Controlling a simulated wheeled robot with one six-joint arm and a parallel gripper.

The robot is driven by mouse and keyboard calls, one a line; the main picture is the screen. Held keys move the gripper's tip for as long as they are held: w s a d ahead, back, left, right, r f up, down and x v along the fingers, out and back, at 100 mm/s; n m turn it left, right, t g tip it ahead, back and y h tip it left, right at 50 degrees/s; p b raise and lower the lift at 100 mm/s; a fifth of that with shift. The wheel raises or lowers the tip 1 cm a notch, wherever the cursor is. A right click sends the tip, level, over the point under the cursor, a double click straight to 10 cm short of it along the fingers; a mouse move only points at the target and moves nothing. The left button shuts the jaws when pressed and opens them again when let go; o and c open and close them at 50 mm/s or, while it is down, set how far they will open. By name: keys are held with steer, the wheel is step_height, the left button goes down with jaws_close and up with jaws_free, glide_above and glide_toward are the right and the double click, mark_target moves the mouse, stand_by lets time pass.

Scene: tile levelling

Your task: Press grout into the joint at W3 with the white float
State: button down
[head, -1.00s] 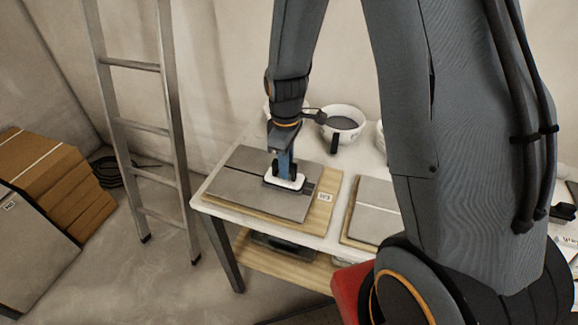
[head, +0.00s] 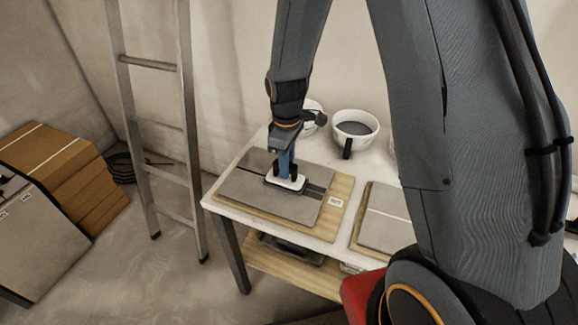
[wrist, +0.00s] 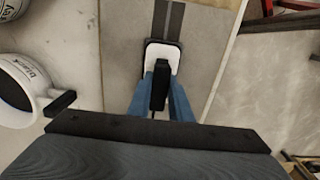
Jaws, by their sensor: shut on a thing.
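The white float (head: 288,184) lies flat on a grey tile board (head: 255,194) on the table, across the joint between the tiles. Its white body and black handle also show in the wrist view (wrist: 161,53). My gripper (head: 286,170) is shut on the handle, its blue fingers on either side in the wrist view (wrist: 162,98). A dark strip of the joint (head: 315,188) runs right from the float; left of it the joint is a thin line. The label (head: 335,201) on the board's wooden base is too small to read surely. The float hides the joint beneath it.
A white tub with dark contents (head: 355,128) stands behind the board, another partly behind my arm. A second tile board (head: 384,216) lies to the right. A ladder (head: 190,150) stands left of the table, with stacked boxes (head: 75,170) farther left.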

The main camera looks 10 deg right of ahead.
mark_target(276, 161)
steer(key=shift+w+a, duration=0.45)
steer(key=shift+a, duration=0.25)
steer(key=shift+w+a, duration=0.45)
steer(key=shift+a, duration=0.2)
steer(key=shift+w+a+r, duration=0.1)
steer(key=shift+w+a, duration=0.65)
steer(key=shift+a, duration=0.15)
steer(key=shift+w+a, duration=0.6)
steer(key=shift+a, duration=0.25)
steer(key=shift+a, duration=0.1)
steer(key=shift+w+a+b, duration=0.25)
steer(key=shift+w+a, duration=0.35)
steer(key=shift+a, duration=0.2)
steer(key=shift+w+a+b, duration=0.25)
steer(key=shift+w+a, duration=0.3)
steer(key=shift+a, duration=0.2)
steer(key=shift+w+a, duration=0.55)
steer(key=shift+a, duration=0.15)
